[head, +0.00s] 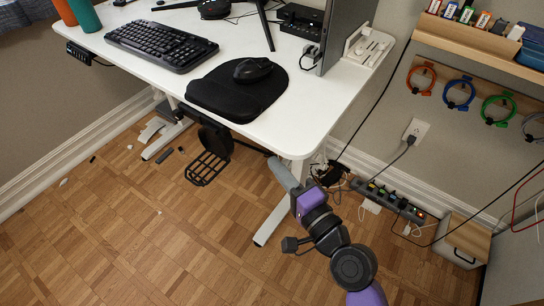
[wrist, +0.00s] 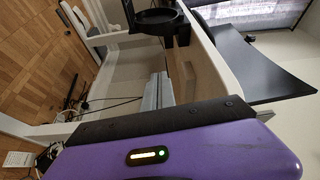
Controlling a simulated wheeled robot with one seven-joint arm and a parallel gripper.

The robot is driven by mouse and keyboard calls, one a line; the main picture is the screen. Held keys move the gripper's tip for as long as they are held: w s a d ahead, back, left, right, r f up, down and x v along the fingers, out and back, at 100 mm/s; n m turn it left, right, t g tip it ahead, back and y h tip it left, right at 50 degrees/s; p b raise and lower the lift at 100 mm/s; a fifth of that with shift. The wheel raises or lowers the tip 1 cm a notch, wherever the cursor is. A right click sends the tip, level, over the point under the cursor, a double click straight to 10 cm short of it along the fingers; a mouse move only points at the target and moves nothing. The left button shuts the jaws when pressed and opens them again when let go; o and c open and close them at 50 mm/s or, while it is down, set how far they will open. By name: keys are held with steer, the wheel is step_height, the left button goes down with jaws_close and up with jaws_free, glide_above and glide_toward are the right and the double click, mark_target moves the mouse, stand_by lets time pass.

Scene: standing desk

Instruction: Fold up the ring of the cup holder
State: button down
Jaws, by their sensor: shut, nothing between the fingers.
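The cup holder's black ring (head: 215,141) hangs below the desk's front edge from a black bracket (head: 190,116). In the wrist view the ring (wrist: 155,20) shows at the top, beside the white desk edge, joined to its bracket (wrist: 182,28). My gripper (head: 273,163) is shut and empty, below the desk edge and to the right of the ring, clear of it. Its grey fingers (wrist: 157,82) point towards the ring in the wrist view, with a gap between.
The white desktop (head: 135,68) carries a keyboard (head: 162,44) and a black mouse pad (head: 237,92). A desk leg (head: 272,220) stands by my gripper. A black grid (head: 207,168) shows below the ring. A power strip (head: 388,198) lies on the right.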

steer(key=s+a+f+b+x, duration=0.1)
steer(key=x, duration=0.9)
steer(key=shift+m+g+y, duration=0.3)
steer(key=shift+m+g, duration=0.1)
steer(key=shift+s+a+f+p, duration=0.1)
steer(key=shift+s+a+p, duration=0.2)
steer(key=shift+s+a, duration=0.45)
steer(key=shift+s+a+f+p, duration=0.1)
steer(key=shift+s+a+p, duration=0.2)
steer(key=shift+s+a, duration=0.45)
steer(key=shift+s+d, duration=0.15)
